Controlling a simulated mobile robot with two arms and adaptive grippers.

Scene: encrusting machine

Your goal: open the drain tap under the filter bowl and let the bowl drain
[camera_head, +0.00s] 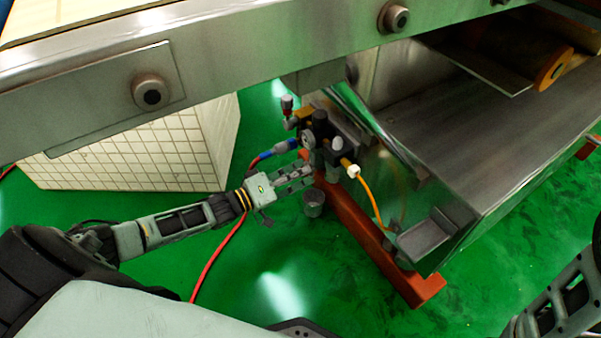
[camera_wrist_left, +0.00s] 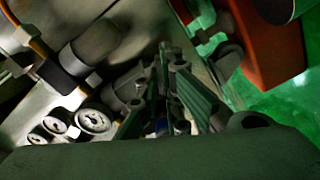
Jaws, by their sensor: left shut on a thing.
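My left gripper (camera_head: 306,172) reaches in from the left to the air unit on the machine's side. Its fingers are shut on the drain tap, just under the filter bowl (camera_head: 317,157); the fingers hide the tap. In the left wrist view the fingers (camera_wrist_left: 172,98) close together in the middle, and the tap is too dark and covered to make out. I cannot see whether the bowl holds liquid. A small grey cup (camera_head: 313,203) is below the bowl and fingers. My right gripper is out of view; only part of my right arm shows at the lower right.
An orange-red beam (camera_head: 350,215) runs beside the cup. A red hose (camera_head: 219,254) with a blue fitting and an orange tube (camera_head: 371,196) meet the air unit. A steel frame (camera_head: 250,50) hangs above. Green floor is clear at the front.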

